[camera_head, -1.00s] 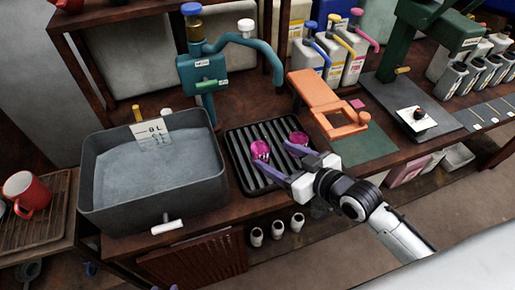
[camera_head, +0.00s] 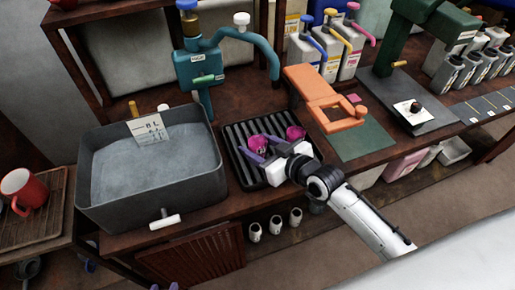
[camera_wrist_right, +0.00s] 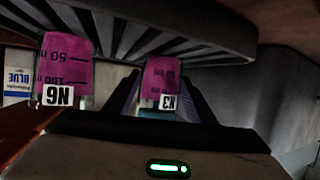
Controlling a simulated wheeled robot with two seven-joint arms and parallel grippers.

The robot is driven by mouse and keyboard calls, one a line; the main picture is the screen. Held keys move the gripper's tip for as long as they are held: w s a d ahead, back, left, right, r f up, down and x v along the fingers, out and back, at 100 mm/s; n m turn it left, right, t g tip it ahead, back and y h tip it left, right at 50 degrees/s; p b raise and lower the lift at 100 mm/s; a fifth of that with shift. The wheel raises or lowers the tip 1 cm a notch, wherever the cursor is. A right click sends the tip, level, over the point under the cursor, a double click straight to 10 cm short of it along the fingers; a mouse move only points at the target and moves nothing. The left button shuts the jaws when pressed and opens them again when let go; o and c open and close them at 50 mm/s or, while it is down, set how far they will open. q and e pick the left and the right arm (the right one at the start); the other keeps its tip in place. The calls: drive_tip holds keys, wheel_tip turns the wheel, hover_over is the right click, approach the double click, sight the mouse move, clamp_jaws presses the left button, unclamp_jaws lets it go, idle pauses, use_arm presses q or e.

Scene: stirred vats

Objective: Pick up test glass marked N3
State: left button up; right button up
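The test glass marked N3 (camera_wrist_right: 161,76) is pink and shows upside down in the right wrist view, between the two purple fingers of my right gripper (camera_wrist_right: 160,100). In the head view the left pink glass (camera_head: 258,144), matching N3, stands on the black slatted rack (camera_head: 239,141), and my right gripper (camera_head: 264,151) reaches it from the front right. The fingers are apart on either side of the glass, and I see no clear grip. A second pink glass, marked N6 (camera_wrist_right: 66,62), is beside it; in the head view it is the right one (camera_head: 295,133). My left gripper is out of view.
A grey basin (camera_head: 150,195) stands left of the rack, with a teal dispenser (camera_head: 205,68) behind. An orange stand (camera_head: 325,100) is to the right. A red mug (camera_head: 22,190) sits on a tray at far left. Several white cups are on the shelf below.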

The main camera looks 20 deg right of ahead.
drive_tip(key=c, duration=0.7)
drive_tip(key=shift+o, duration=0.2)
drive_tip(key=shift+r, duration=0.15)
